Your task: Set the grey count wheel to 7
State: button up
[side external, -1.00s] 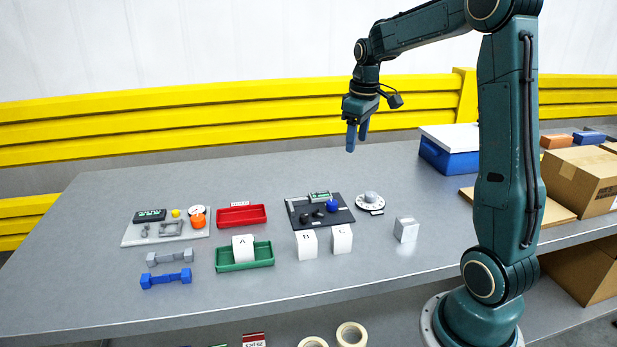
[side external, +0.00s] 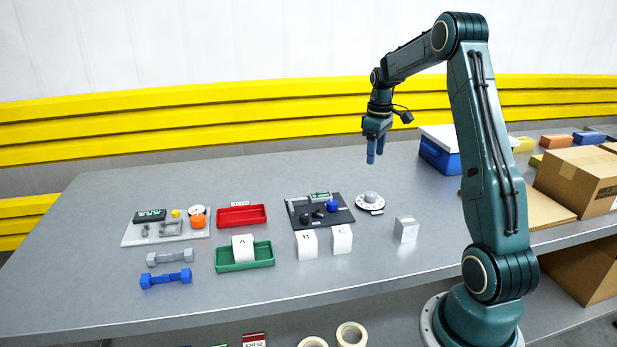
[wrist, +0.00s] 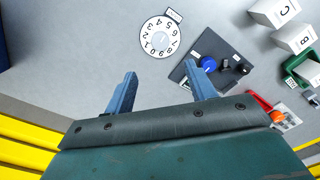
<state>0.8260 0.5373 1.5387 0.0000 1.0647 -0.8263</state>
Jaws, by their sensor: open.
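The grey count wheel (side external: 371,197) sits on a white numbered dial (side external: 360,205) on the table, to the right of the dark control panel. In the wrist view the white dial (wrist: 146,42) shows a ring of digits around the grey wheel (wrist: 160,39), with a small label plate (wrist: 174,15) at its edge. I cannot tell which number is set. My gripper (side external: 376,153) is open and empty, above and behind the wheel, apart from it. In the wrist view its two blue fingers (wrist: 162,90) point towards the dial and stand apart.
The dark panel (side external: 343,216) with a blue knob (side external: 333,205) is left of the dial. The table behind the dial is clear.

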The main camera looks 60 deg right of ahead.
aim_at(371, 194)
notch_tip(371, 194, down, 13)
jog(key=shift+f, duration=0.15)
dwell(0.5)
jog(key=c, duration=1)
